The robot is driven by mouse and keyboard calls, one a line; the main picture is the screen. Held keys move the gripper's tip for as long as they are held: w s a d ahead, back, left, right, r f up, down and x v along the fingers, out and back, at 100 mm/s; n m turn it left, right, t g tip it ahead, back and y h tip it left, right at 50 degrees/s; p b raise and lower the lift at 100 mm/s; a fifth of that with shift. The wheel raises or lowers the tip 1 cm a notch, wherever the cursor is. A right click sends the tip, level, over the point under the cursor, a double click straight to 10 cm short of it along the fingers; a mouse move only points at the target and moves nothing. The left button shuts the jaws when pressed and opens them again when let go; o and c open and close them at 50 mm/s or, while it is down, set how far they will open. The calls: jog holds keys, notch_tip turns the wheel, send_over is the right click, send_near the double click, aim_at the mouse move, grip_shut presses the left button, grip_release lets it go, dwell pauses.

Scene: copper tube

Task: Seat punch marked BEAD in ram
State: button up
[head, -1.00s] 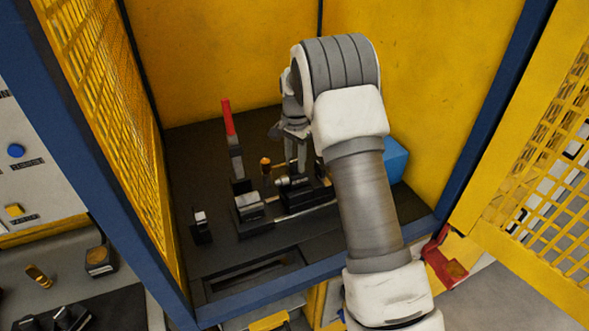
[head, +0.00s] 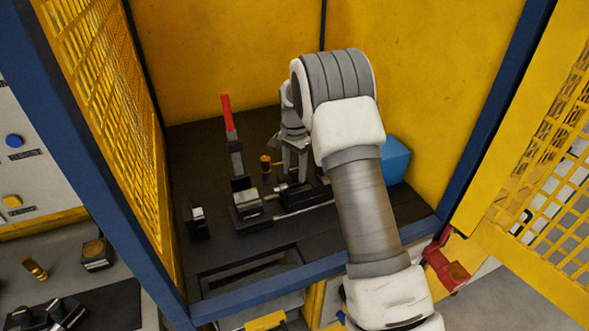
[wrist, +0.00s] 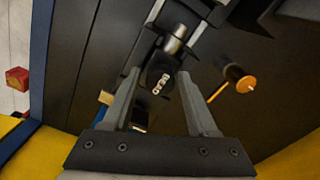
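My gripper (wrist: 160,74) reaches down over the bench in the wrist view, its two fingers apart. Between and beyond the fingertips is a dark block with small bright marks (wrist: 160,82); I cannot read them, nor tell whether it is the BEAD punch. A silver cylinder (wrist: 175,43) lies in line just beyond it, probably part of the ram. I see no clear finger contact with the block. In the head view my gripper (head: 294,160) is above the dark press assembly (head: 318,190), partly hidden by my arm.
An amber-topped post (head: 265,163) stands close left of the gripper; it also shows in the wrist view (wrist: 240,80). A red-handled lever (head: 228,115) and a dark block with a pale top (head: 248,205) stand further left.

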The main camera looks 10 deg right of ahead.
jog(key=shift+o, duration=0.6)
